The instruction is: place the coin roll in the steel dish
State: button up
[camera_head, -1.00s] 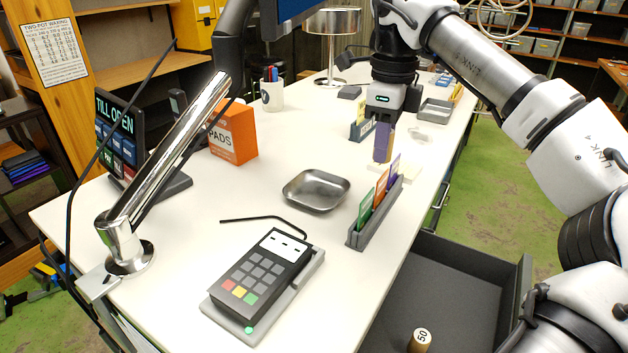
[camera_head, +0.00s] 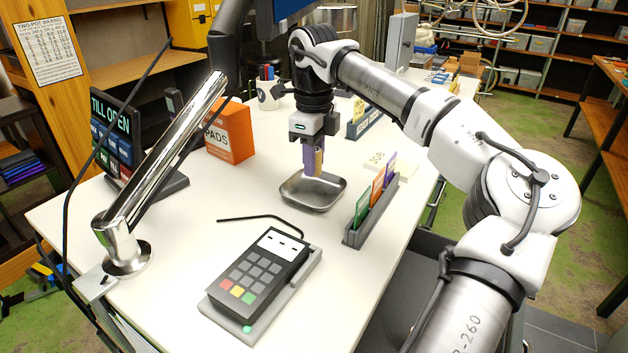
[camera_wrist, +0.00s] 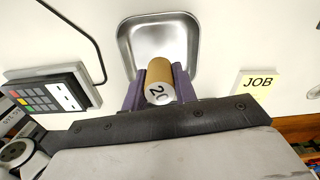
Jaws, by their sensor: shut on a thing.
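My gripper (camera_head: 314,160) is shut on the coin roll (camera_head: 319,162), a tan paper-wrapped cylinder between purple finger pads. In the wrist view the coin roll (camera_wrist: 159,82) shows a white end with a printed number, partly cut off. The steel dish (camera_head: 313,192) is a shallow, rounded square tray on the white counter. The gripper and roll are over the dish's back part in the head view. The dish also shows in the wrist view (camera_wrist: 160,38), just beyond the roll, and looks empty. Whether the roll touches the dish cannot be told.
A card terminal (camera_head: 262,270) stands in front of the dish, its black cable near the dish. A grey rack of coloured cards (camera_head: 370,205) stands to the right. An orange PADS box (camera_head: 230,132) is behind left. A JOB note pad (camera_wrist: 257,84) lies nearby.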

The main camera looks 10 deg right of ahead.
aim_at(314, 193)
jog(key=shift+f+b, duration=1.75)
jog(key=shift+f, duration=0.6)
jog(key=shift+f, duration=0.15)
jog(key=o, duration=1.1)
notch_tip(314, 193, up, 12)
jog(key=shift+r+b, duration=0.2)
jog(key=shift+b, duration=0.4)
